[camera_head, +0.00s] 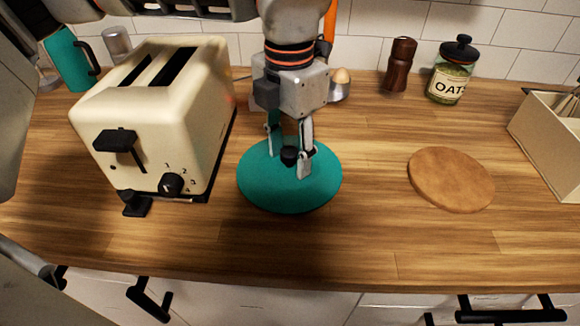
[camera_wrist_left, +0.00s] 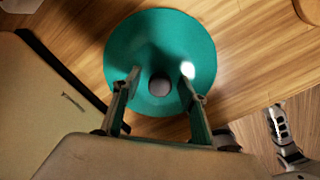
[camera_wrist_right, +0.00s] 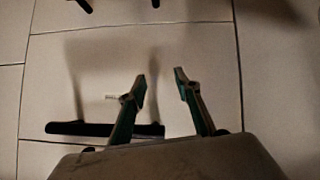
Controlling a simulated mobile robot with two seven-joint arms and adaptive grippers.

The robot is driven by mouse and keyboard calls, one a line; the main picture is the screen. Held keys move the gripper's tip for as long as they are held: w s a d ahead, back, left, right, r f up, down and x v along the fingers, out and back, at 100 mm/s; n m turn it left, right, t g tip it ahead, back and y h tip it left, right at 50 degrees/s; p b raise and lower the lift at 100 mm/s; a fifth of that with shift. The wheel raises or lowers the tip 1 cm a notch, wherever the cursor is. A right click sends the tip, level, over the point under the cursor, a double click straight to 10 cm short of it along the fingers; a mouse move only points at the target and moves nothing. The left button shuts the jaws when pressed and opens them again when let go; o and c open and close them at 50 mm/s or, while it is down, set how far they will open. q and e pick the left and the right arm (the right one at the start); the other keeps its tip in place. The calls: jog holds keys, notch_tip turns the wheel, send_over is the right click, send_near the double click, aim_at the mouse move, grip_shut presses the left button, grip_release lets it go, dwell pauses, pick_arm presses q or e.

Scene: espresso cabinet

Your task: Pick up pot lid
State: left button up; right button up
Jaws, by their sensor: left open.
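The pot lid (camera_head: 262,192) is a round teal disc with a dark round knob (camera_head: 289,155), lying flat on the wooden counter to the right of the toaster. My left gripper (camera_head: 291,162) points down over the lid with its fingers apart, one on each side of the knob. In the left wrist view the knob (camera_wrist_left: 159,86) shows between the open fingertips (camera_wrist_left: 165,80), with gaps on both sides. My right gripper (camera_wrist_right: 162,82) shows only in the right wrist view. It is open and empty in front of pale cabinet fronts.
A cream toaster (camera_head: 150,120) stands close on the left of the lid. A round cork trivet (camera_head: 451,179) lies to the right, with bare counter between. An oats jar (camera_head: 453,72), a brown mill (camera_head: 400,65) and an egg cup (camera_head: 339,88) stand at the back; a cream box (camera_head: 548,145) is far right.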

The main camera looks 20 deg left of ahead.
pick_arm(q)
jog(key=shift+r, duration=0.1)
grip_shut()
jog(key=shift+r, duration=0.15)
